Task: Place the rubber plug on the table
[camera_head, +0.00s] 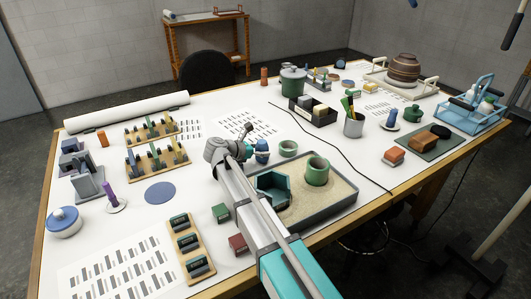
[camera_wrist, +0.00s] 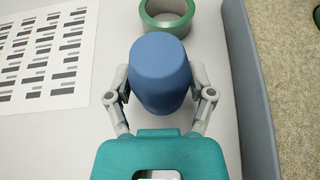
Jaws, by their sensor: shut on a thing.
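A blue, rounded, tapered plug (camera_wrist: 160,72), which I take for the rubber plug, is between the two fingers of my gripper (camera_wrist: 160,92). The fingers touch its sides, and the gripper is shut on it. In the head view the plug (camera_head: 262,152) shows small at the end of my arm, beside my gripper (camera_head: 253,150). It is over or on the white table (camera_head: 335,150), left of the sand tray. I cannot tell whether its underside touches the table.
A green ring (camera_head: 288,147) stands just beyond the plug. A grey-rimmed sand tray (camera_head: 335,206) is close on the right, holding a green pot (camera_head: 317,171) and a teal piece (camera_head: 273,188). Printed sheets (camera_head: 248,127) lie to the left. Bare table shows around the blue disc (camera_head: 160,193).

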